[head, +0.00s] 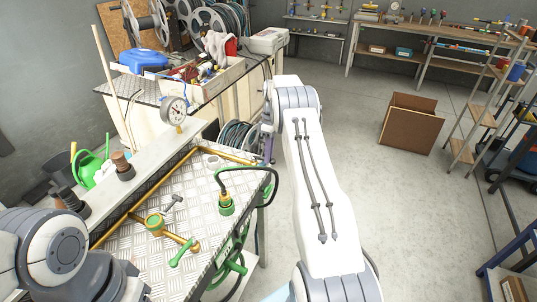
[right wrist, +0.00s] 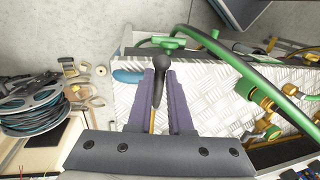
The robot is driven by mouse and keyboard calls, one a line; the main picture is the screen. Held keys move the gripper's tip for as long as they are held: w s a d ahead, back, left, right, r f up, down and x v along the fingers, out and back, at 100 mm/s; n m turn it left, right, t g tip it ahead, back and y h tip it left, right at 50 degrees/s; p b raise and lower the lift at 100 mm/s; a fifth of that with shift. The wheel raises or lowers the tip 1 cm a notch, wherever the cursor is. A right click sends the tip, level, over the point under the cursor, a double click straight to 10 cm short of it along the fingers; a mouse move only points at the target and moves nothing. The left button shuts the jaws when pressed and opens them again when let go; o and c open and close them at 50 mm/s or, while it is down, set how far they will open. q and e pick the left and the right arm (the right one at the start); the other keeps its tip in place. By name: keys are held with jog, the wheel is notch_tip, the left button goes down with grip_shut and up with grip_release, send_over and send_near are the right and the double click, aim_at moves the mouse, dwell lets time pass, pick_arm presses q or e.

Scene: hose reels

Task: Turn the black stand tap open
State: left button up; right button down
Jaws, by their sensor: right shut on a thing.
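My right gripper (head: 267,150) is at the far right corner of the metal table in the head view, with its purple fingers pointing down. In the right wrist view the right gripper (right wrist: 161,85) is shut on a black tap lever (right wrist: 160,64) with a rounded end. A brass-coloured piece shows between the fingers below the lever. The rest of the tap is hidden by the fingers and the gripper body. In the head view my right gripper hides the tap. My left gripper is out of view; only its arm shows at lower left.
The tread-plate table (head: 150,262) carries brass pipes, a green-handled brass valve (head: 182,252) and a green hose fitting (head: 226,205) with a dark hose. A pressure gauge (head: 174,109) stands at the back.

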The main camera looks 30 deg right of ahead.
jog(key=shift+r, duration=0.1)
jog(key=c, duration=0.8)
grip_release()
jog(key=shift+c, duration=0.2)
notch_tip(320, 180, up, 10)
jog(key=w+d, duration=0.1)
jog(key=shift+d, duration=0.35)
jog(key=shift+w+r, duration=0.1)
